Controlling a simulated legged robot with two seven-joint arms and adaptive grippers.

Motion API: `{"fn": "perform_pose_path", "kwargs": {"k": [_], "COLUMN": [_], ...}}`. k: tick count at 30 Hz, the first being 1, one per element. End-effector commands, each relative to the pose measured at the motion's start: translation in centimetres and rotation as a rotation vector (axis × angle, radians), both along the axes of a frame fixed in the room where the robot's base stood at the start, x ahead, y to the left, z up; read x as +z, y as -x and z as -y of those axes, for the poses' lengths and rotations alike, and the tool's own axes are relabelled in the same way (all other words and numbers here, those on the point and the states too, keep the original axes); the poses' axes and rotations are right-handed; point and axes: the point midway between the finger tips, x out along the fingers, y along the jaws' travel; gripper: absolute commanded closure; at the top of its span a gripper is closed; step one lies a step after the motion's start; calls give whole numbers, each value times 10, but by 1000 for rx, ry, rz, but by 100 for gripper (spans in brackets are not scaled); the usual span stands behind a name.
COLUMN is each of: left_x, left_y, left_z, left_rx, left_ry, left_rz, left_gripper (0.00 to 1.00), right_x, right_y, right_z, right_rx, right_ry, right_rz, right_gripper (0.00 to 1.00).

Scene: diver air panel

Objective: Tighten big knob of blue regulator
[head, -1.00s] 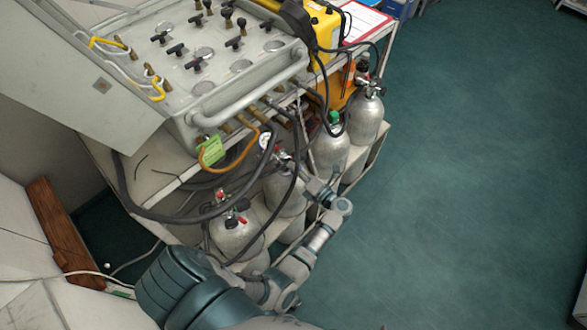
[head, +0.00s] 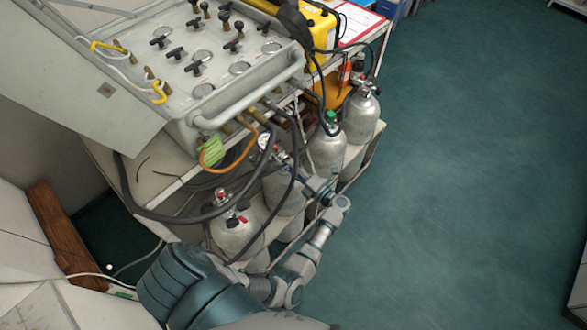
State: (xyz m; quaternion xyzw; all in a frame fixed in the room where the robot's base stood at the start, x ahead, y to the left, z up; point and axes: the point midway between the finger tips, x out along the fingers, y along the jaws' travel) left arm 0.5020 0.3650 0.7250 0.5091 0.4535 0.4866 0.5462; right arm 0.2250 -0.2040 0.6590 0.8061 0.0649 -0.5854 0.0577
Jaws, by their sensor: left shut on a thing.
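My left arm comes in from the bottom left, and its gripper (head: 308,180) reaches in at the upper part of a silver cylinder (head: 277,192) on the lower shelf. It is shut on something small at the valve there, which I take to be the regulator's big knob. Hoses and the gripper cover that knob, and no blue of the regulator can be made out. A round white gauge (head: 263,141) and a small red knob (head: 278,153) show just above. My right gripper is not in view.
Other silver cylinders stand nearby, one in front (head: 235,235) and one with a green knob (head: 328,150). Black hoses (head: 290,190) loop close around the gripper. The grey valve panel (head: 215,60) overhangs from above. Green floor (head: 460,180) to the right is clear.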

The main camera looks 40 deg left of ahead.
Motion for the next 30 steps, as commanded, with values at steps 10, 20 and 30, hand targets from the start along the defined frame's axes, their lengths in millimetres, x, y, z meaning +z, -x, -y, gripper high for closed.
{"fn": "perform_pose_path", "kwargs": {"k": [10,20,30], "left_x": [-3,-2,-6], "left_y": [0,1,1], "left_z": [2,0,-1], "left_rx": [-7,-3,-3], "left_ry": [8,5,32], "left_rz": [-3,0,279], "left_gripper": [30,30,30], "right_x": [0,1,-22], "right_y": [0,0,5], "right_z": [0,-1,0], "right_rx": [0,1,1], "right_ry": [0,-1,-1], "right_rz": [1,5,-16], "right_gripper": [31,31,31]}}
